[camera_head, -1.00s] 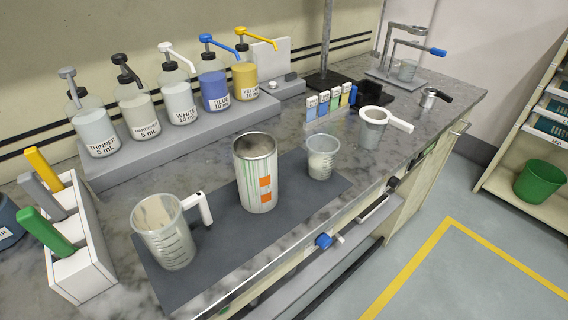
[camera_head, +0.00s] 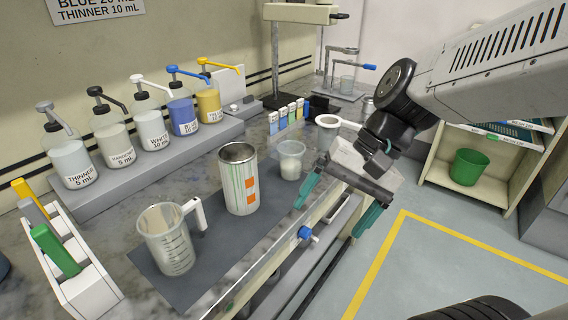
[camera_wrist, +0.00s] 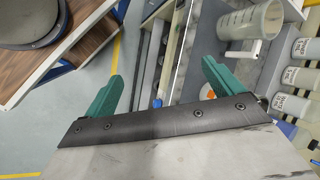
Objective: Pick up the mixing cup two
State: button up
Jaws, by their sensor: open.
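A clear graduated cup with a white handle (camera_head: 170,240) stands upright on the dark mat at the left; it also shows at the top of the wrist view (camera_wrist: 248,22). A smaller clear cup with pale contents (camera_head: 290,162) stands at the mat's far end. A third, white-handled cup (camera_head: 328,121) is partly hidden behind my arm. I cannot read which is mixing cup two. My gripper (camera_head: 329,220) is open and empty, its green fingers pointing down beyond the bench's front edge, right of the smaller cup. It shows open in the wrist view too (camera_wrist: 161,68).
A metal can with orange marks (camera_head: 239,180) stands between the two cups on the mat (camera_head: 222,238). Pump bottles (camera_head: 152,128) line the back shelf. A holder with colored handles (camera_head: 78,270) is at the left. Open floor (camera_head: 440,270) lies right of the bench.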

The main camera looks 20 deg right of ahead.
jog(key=w+a+f+m+t+y, duration=0.1)
jog(key=w+a+f+m+y, duration=0.1)
jog(key=w+m+y, duration=0.4)
jog(key=m+t+h, duration=0.1)
jog(key=m+t, duration=0.7)
jog(key=m, duration=0.5)
send_near(302, 165)
jog(key=a, duration=0.2)
jog(key=s+a+f, duration=0.1)
jog(key=a, duration=0.2)
jog(key=s+a, duration=0.1)
jog(key=a, duration=0.2)
jog(key=shift+s+a+f, duration=0.1)
jog(key=shift+s+f, duration=0.05)
jog(key=shift+s, duration=0.05)
jog(key=w+d+m+t+h, duration=0.1)
jog(key=m, duration=0.1)
jog(key=w+d+m+t+h, duration=0.1)
jog(key=w+d+m+t, duration=0.1)
jog(key=shift+w+d+f, duration=0.15)
jog(key=shift+w+f, duration=0.1)
jog(key=shift+w, duration=0.05)
jog(key=shift+w+f+m, duration=0.1)
jog(key=shift+w+m, duration=0.25)
jog(key=shift+m, duration=0.05)
jog(key=x, duration=0.7)
jog(key=shift+w+f, duration=0.15)
jog(key=c, duration=1.1)
jog(key=shift+d, duration=0.1)
